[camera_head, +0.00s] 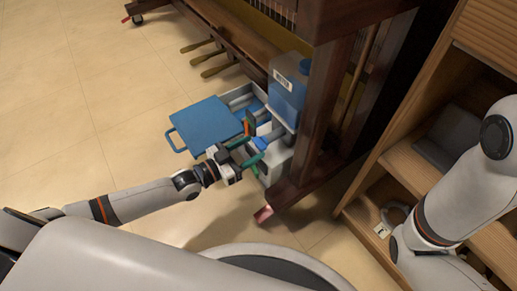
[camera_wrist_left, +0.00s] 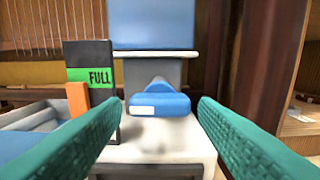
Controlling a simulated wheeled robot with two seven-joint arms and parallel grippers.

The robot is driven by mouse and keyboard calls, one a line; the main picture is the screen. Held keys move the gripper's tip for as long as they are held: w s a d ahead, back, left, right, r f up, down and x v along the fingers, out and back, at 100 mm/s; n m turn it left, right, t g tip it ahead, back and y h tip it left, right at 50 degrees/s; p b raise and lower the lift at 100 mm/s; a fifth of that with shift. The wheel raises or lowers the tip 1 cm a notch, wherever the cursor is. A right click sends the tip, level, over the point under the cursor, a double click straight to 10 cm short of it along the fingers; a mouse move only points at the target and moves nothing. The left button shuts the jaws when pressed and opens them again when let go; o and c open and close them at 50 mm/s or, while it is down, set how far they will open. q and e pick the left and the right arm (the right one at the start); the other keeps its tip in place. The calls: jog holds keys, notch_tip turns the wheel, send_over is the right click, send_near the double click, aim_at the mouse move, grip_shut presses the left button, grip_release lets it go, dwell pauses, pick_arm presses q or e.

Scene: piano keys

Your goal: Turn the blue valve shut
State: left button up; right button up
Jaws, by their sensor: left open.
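The blue valve (camera_wrist_left: 172,104) sits in front of a grey block below the blue tank (camera_wrist_left: 153,24). Its handle lies crosswise, with a white patch at its left end. In the head view the valve (camera_head: 261,145) is small and close to my left gripper (camera_head: 248,158). My left gripper, also in the wrist view (camera_wrist_left: 157,103), is open. Its green fingers stand to the left and right of the handle, with gaps on both sides. The handle is not held. My right gripper is out of view; only part of my right arm shows at the right.
A black panel (camera_wrist_left: 91,55) with a green FULL mark and an orange piece (camera_wrist_left: 77,98) stands left of the valve. A blue handled panel (camera_head: 205,123) lies left of the tank. A dark wooden post (camera_head: 320,115) and shelf (camera_head: 400,160) stand right.

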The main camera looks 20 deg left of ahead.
aim_at(256, 146)
pick_arm(q)
jog(key=shift+b+x, duration=0.55)
jog(key=shift+x, duration=1.1)
jog(key=c, duration=0.7)
